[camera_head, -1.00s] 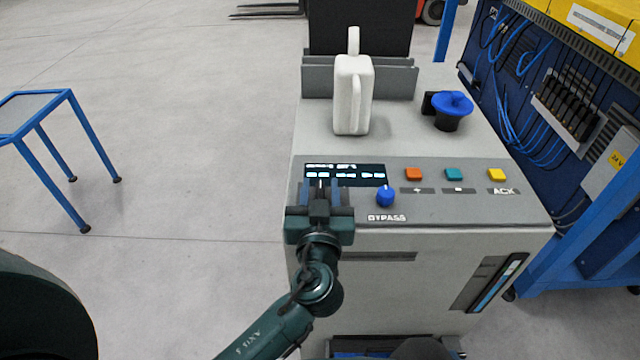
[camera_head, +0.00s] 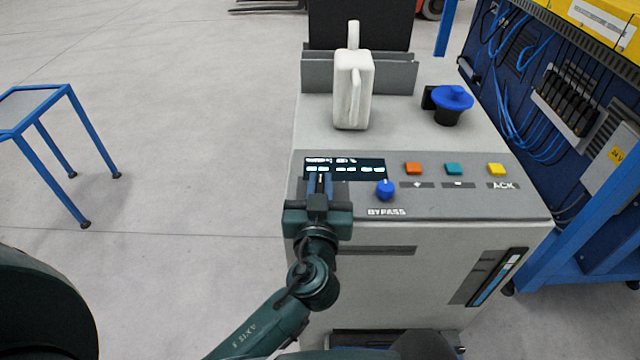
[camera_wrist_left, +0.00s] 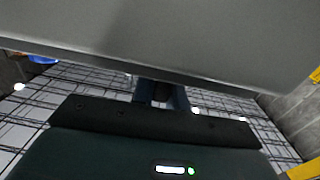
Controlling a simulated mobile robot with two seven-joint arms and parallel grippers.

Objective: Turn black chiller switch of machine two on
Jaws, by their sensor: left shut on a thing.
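The machine (camera_head: 420,265) has a sloped grey control panel (camera_head: 470,205) with a lit display (camera_head: 350,167). My left gripper (camera_head: 319,182) is at the left end of this panel, below the display's left part. Its blue fingers are shut on a small dark thing at the panel, which I take to be the black chiller switch. The gripper hides most of it in the head view, and a short pale mark shows between the fingers. In the left wrist view the dark thing (camera_wrist_left: 160,92) sits between the fingers, against the grey machine. My right gripper is not in view.
A blue BYPASS knob (camera_head: 385,189) is close to the right of the gripper. Orange (camera_head: 413,169), teal (camera_head: 454,169) and yellow (camera_head: 496,169) buttons are farther right. A white jug-like container (camera_head: 352,90) and a blue-topped valve (camera_head: 450,104) stand on the machine. A blue-framed table (camera_head: 75,100) is left.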

